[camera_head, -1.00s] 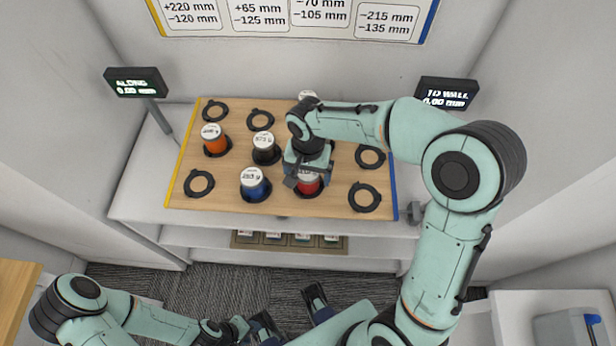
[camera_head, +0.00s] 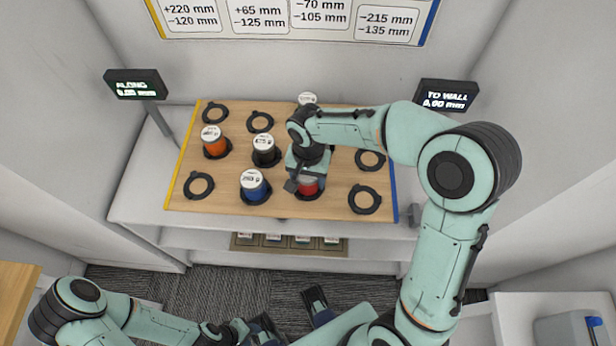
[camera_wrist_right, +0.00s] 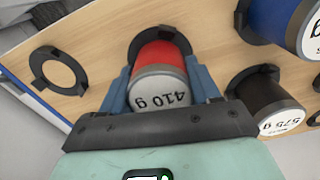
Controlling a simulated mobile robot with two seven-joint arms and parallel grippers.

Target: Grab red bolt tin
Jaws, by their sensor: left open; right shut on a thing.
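The red tin (camera_head: 308,186) stands in a black ring at the front right of the wooden board. The right wrist view shows the red tin (camera_wrist_right: 163,75) with a white lid marked 410 g. My right gripper (camera_head: 303,177) is over it, with blue fingers on both sides. In the right wrist view my right gripper (camera_wrist_right: 163,88) is shut on the tin. The tin's lid is mostly hidden by the gripper in the head view. My left gripper (camera_head: 292,312) is open and empty, low over the floor in front of the shelf.
On the board (camera_head: 325,207) stand a blue tin (camera_head: 254,189), a black tin (camera_head: 265,153), an orange tin (camera_head: 214,145) and a white-lidded tin (camera_head: 307,98) behind my right arm. Several black rings, such as the front-right one (camera_head: 364,199), are empty. Two displays (camera_head: 135,84) (camera_head: 448,94) flank the board.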

